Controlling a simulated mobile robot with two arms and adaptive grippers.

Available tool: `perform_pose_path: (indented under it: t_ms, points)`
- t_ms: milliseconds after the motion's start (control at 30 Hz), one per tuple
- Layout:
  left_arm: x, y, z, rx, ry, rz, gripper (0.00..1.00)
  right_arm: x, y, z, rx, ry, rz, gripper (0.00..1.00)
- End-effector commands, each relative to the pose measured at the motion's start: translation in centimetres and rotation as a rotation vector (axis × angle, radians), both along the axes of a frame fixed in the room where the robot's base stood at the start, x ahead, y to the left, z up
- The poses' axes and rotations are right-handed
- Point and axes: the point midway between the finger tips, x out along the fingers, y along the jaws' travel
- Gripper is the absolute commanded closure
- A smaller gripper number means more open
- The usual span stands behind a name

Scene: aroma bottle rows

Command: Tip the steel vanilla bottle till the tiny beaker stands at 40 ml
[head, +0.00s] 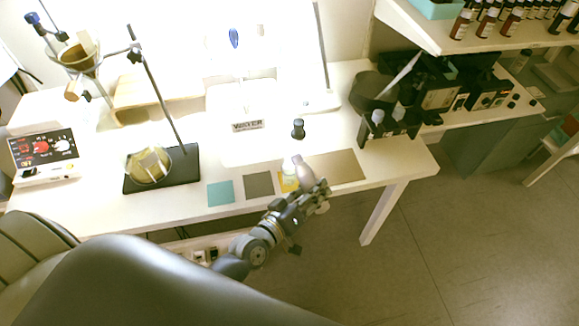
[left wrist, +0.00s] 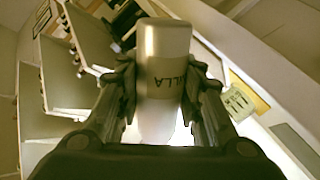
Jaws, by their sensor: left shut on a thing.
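The steel vanilla bottle (head: 304,174) is pale grey and leans to the left above the front edge of the table. My left gripper (head: 314,192) is shut around it. In the left wrist view the bottle (left wrist: 164,75) sits between both fingers, with the end of its "VANILLA" label showing. The tiny beaker (head: 290,170) appears as a faint clear shape by the bottle's left side, over a yellow mat (head: 287,185). Its fill level cannot be read, and I cannot tell whether the bottle touches it. My right gripper is not in view.
A teal mat (head: 220,193) and a grey-brown mat (head: 258,185) lie to the left, a tan mat (head: 346,166) to the right. A small dark object (head: 298,129) stands behind. A "WATER" sign (head: 247,126), a stand base (head: 185,170) and black equipment (head: 388,123) surround the work area.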

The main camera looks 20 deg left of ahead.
Motion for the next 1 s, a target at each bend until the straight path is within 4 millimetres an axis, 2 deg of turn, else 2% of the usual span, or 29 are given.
perform_pose_path:
  t_ms: [100,400,733,1000]
  points:
    - [0.23,0.29,0.29,0.079,-0.047,0.0,0.95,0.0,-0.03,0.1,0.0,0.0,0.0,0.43]
    - [0.25,0.3,0.29,0.103,-0.06,0.0,0.95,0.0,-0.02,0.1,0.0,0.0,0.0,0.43]
    - [0.11,0.09,0.57,0.484,-0.273,0.0,0.95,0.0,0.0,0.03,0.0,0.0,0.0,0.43]
    - [0.11,0.09,0.74,0.523,-0.297,0.0,0.95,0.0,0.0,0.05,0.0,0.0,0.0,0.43]
